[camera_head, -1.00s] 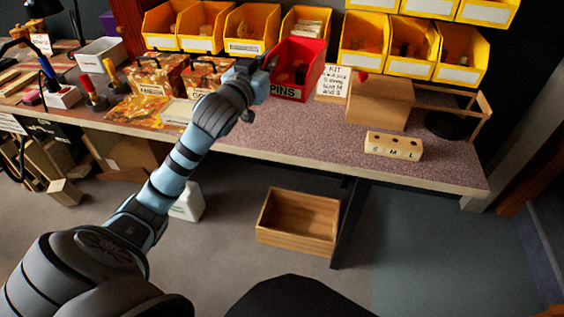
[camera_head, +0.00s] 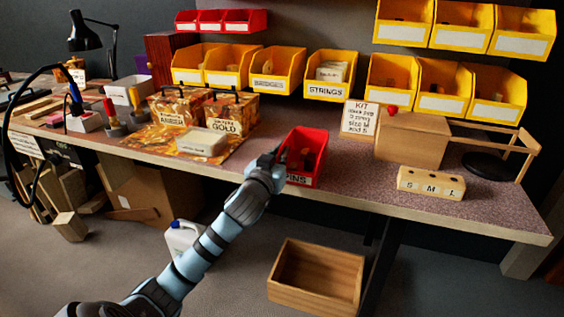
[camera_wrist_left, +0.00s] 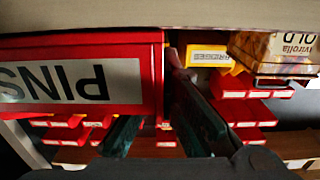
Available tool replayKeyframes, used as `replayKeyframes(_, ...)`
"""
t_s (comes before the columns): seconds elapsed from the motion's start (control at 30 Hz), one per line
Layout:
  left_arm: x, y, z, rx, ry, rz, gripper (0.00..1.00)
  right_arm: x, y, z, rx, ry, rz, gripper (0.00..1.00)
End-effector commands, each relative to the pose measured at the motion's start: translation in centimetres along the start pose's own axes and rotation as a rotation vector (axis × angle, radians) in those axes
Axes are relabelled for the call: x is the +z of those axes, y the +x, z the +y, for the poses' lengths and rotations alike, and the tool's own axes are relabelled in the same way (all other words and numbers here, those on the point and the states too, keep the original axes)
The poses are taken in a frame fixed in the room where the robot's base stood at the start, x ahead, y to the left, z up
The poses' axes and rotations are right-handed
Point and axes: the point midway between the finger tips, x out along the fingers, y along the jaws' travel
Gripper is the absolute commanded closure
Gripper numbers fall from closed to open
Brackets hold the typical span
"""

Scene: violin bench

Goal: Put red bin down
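The red bin (camera_head: 305,157), labelled PINS, is upright at the front of the bench top (camera_head: 390,190), near its edge. Small pieces show inside it. I cannot tell whether its base touches the bench. My left gripper (camera_head: 270,162) is at the bin's left side wall. In the left wrist view, which is upside down, the bin (camera_wrist_left: 150,80) fills the left side. One finger goes behind its front panel and the other lies along the outside of the wall, so the gripper appears shut on it. My right gripper is not in view.
Yellow bins (camera_head: 330,75) hang behind, with red bins (camera_head: 220,20) above left. A KIT sign (camera_head: 360,118), a wooden box (camera_head: 412,140) and an S M L block (camera_head: 431,183) stand to the right. Patterned boxes (camera_head: 232,112) and a pale box (camera_head: 203,142) are left. A wooden crate (camera_head: 316,277) is below.

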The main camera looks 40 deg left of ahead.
Motion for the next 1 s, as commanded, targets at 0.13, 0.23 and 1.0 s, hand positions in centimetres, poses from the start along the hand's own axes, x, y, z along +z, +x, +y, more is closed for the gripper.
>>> replayKeyframes(0.13,-0.1,0.0,0.0,0.0,0.0,0.001,1.0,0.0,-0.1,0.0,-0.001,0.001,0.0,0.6)
replayKeyframes(0.23,-0.1,0.0,0.0,0.0,0.0,0.001,1.0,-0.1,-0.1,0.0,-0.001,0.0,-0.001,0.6)
replayKeyframes(1.0,-0.4,-3.3,0.1,0.003,0.004,0.0,0.75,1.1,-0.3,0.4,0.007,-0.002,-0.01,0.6)
